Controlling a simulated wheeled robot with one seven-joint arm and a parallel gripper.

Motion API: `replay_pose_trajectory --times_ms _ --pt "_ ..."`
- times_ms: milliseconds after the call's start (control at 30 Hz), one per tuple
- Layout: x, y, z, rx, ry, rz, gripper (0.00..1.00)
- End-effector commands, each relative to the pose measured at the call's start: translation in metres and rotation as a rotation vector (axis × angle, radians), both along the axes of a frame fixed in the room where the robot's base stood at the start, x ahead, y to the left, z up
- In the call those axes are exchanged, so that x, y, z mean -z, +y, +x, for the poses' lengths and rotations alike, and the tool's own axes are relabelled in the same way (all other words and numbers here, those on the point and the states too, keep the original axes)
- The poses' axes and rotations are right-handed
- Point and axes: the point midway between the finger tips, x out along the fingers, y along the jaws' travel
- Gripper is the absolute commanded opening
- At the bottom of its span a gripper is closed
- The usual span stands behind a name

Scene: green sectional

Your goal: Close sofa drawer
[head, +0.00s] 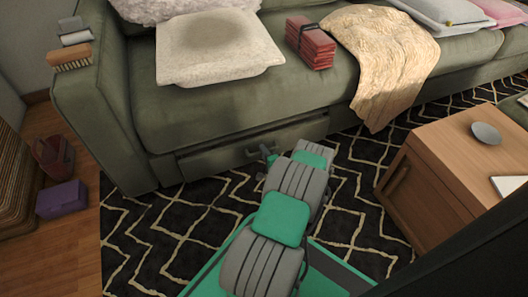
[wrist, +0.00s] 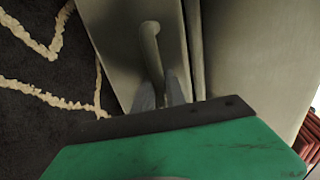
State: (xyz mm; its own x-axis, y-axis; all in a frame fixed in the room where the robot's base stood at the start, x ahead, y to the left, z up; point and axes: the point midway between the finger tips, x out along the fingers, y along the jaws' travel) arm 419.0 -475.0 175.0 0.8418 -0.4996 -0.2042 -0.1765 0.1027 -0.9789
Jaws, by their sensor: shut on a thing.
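The sofa drawer (head: 215,161) is in the base of the green sofa (head: 190,122), below the left seat. A dark line runs along its top edge in the head view, and it seems to stand slightly out; how far is hard to tell. Its curved grey-green handle (wrist: 150,45) shows in the wrist view, against the drawer front. My gripper (head: 267,153) is at the handle, and its two grey fingertips (wrist: 160,92) close around the handle bar. My arm hides part of the drawer's right side in the head view.
A wooden side table (head: 455,160) stands to the right of my arm. A patterned black rug (head: 150,235) covers the floor before the sofa. A purple box (head: 62,199) and a dark red bag (head: 53,157) are on the floor at left. A beige blanket (head: 385,55) hangs over the seat edge.

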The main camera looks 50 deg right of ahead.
Motion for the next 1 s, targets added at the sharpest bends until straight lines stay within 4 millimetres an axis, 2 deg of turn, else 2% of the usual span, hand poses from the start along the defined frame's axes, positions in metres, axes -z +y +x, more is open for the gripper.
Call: replay_pose_trajectory --times_ms 567,667,833,1000 --pt "0.000 0.000 0.000 0.001 0.000 0.000 0.00" --pt "0.000 -0.004 0.006 -0.001 0.001 -0.003 0.00" --pt "0.000 -0.017 0.029 -0.002 0.003 -0.003 0.00" --pt "0.000 -0.021 0.034 0.002 0.001 -0.002 0.00"
